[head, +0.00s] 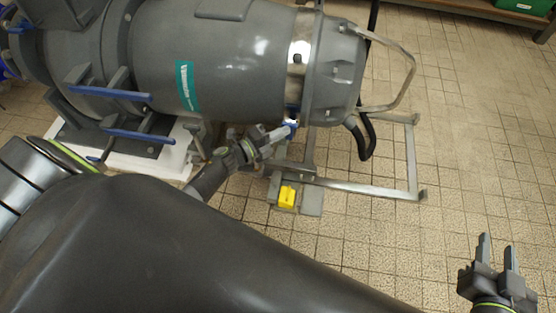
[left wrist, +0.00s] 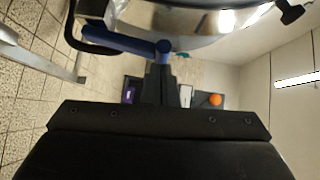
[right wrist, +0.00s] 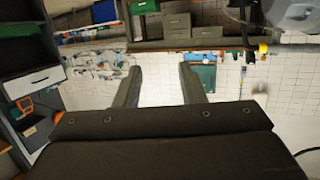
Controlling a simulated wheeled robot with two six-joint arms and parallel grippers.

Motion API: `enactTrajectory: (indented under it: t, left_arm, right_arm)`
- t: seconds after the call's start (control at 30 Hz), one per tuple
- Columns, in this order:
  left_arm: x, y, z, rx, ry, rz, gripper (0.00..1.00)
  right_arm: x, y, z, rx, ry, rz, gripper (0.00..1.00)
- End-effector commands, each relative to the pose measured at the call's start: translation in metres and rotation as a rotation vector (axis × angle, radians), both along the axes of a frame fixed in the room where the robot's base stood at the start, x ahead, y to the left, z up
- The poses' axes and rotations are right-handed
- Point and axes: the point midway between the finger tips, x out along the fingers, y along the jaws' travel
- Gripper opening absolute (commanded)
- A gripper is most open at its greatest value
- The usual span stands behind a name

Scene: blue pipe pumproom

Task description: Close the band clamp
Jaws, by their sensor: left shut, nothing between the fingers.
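The band clamp (head: 298,57) is a shiny metal band around the grey drum, near its right end. Its blue lever (head: 291,126) shows at the drum's lower side. In the left wrist view the blue lever (left wrist: 118,39) runs leftward below the curved band (left wrist: 190,20). My left gripper (head: 280,134) is shut and empty, its tips close to the lever. In the left wrist view its fingertips (left wrist: 160,68) overlap the lever's right end; I cannot tell if they touch. My right gripper (head: 498,250) is open and empty, far from the clamp, over the floor.
The grey drum (head: 215,60) fills the upper left. A metal frame (head: 360,188) with a yellow block (head: 287,197) lies low beside it. A bent handle (head: 402,75) and black hose (head: 361,143) stick out right. The tiled floor (head: 470,130) is clear at right.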

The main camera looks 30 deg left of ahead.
Motion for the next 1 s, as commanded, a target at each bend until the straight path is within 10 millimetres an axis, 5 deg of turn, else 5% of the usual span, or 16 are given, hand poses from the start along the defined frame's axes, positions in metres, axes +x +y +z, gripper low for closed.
enactTrajectory:
  t: [0.5, 1.0]
  left_arm:
    - [0.008, 0.002, 0.005, 0.0, 0.001, 0.001, 0.0]
    - [0.012, 0.004, 0.006, 0.001, 0.001, 0.001, 0.0]
  right_arm:
    - [-0.048, 0.013, -0.071, 0.106, 0.448, 0.029, 0.36]
    - [-0.079, 0.022, -0.097, 0.153, 0.649, 0.052, 0.36]
